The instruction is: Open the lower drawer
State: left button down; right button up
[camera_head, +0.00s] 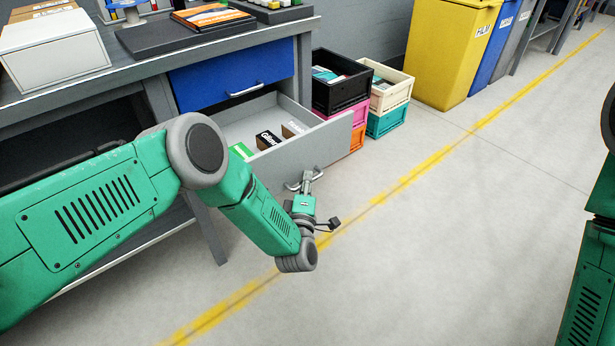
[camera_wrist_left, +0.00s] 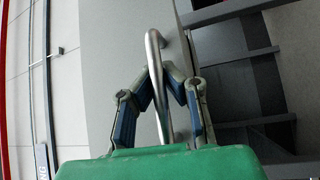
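The lower drawer (camera_head: 306,149) of the grey workbench stands pulled out, with a green box, a black box and another small box inside. Its metal handle (camera_head: 306,180) is on the front panel; in the left wrist view the curved handle bar (camera_wrist_left: 160,110) runs between my fingers. My left gripper (camera_head: 306,178) is at this handle. In the left wrist view the left gripper (camera_wrist_left: 160,75) has its fingers closed in from both sides onto the bar. My right gripper is out of view; only part of the right arm shows at the right edge.
The blue upper drawer (camera_head: 232,80) is shut above the open one. Stacked crates (camera_head: 342,92) stand just beyond the drawer. Yellow and blue bins (camera_head: 447,50) stand at the back. The floor (camera_head: 430,240) to the right is clear, with a yellow line across it.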

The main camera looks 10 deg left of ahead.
pick_arm(q)
jog(key=shift+s+a+f, duration=0.15)
jog(key=shift+a+f, duration=0.2)
jog(key=shift+f, duration=0.15)
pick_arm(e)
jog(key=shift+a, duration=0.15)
pick_arm(q)
jog(key=c, duration=1.6)
grip_release()
jog(key=shift+r, duration=0.15)
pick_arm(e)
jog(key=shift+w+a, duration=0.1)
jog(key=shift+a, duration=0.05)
pick_arm(q)
jog(key=shift+d, duration=0.1)
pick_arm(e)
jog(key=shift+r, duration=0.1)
pick_arm(q)
jog(key=shift+s+d, duration=0.1)
jog(key=shift+s, duration=0.2)
jog(key=s+d+f, duration=0.1)
jog(key=s, duration=1)
jog(key=shift+f, duration=0.25)
